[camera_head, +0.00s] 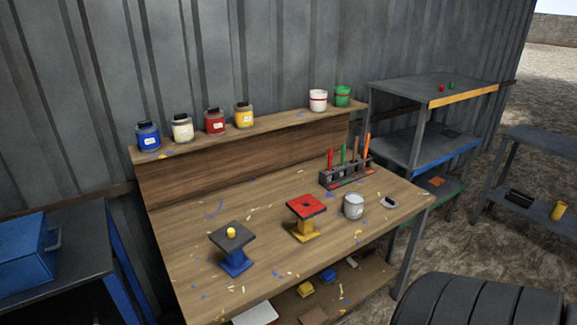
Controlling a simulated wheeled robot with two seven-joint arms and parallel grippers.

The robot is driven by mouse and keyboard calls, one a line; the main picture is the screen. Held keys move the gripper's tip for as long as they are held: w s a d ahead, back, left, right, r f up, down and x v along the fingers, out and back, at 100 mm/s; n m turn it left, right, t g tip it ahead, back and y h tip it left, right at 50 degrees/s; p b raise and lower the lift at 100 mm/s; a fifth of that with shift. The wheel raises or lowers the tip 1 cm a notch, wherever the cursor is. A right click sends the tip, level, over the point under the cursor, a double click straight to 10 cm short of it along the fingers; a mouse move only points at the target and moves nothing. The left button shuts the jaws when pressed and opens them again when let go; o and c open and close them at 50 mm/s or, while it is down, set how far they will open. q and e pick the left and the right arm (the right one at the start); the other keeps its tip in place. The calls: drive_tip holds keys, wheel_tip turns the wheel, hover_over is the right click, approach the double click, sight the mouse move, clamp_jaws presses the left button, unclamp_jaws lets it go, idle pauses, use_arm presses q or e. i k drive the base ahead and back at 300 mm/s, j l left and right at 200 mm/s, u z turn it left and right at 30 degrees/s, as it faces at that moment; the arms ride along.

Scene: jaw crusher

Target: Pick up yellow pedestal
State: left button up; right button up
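The yellow pedestal (304,232) stands upright near the middle of the wooden workbench (262,205). It has a yellow stem and foot, and a square top plate that is red with dark marks. To its left stands a blue pedestal (234,262) with a dark square top and a small yellow piece (231,232) on it. A grey-white cup (353,206) stands just right of the yellow pedestal, apart from it. Neither of my grippers shows in the head view.
A rack of coloured-handled tools (345,176) stands behind the cup. Paint jars (215,121) and two buckets (318,100) line the back shelf. A black ribbed tyre-like object (480,302) is at lower right. Coloured scraps litter the bench, whose front left is otherwise clear.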

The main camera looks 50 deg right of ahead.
sight(307, 206)
drive_tip(key=j+z, duration=0.1)
drive_tip(key=z, duration=1.55)
